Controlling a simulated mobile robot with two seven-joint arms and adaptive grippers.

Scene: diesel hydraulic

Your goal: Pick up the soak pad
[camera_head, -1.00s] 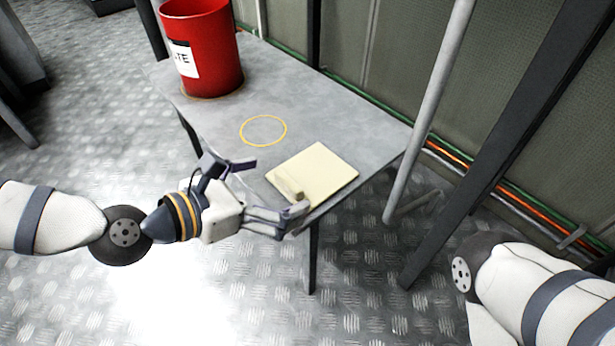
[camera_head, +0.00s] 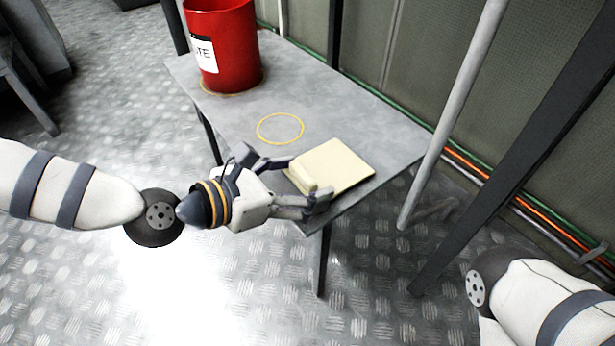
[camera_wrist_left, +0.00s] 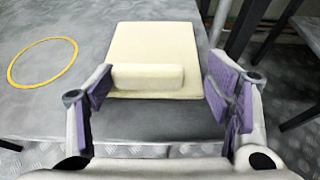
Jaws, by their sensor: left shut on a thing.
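The soak pad (camera_head: 343,163) is a cream, flat square with a raised bar-like grip along its near edge. It lies on the grey metal table (camera_head: 348,112) at the near right corner. It also shows in the left wrist view (camera_wrist_left: 155,42), flat, with the grip facing me. My left gripper (camera_head: 308,181) comes in from the left at the table's near edge. Its purple-padded fingers are on either side of the raised grip, shut on the soak pad. In the left wrist view a gap shows by the right finger. My right gripper is outside the frames.
A red bucket (camera_head: 222,45) with a white label stands at the table's far left. A yellow ring (camera_head: 281,129) is marked on the bare tabletop between bucket and pad. A light pole (camera_head: 452,115) and a dark slanted beam (camera_head: 510,150) stand right of the table.

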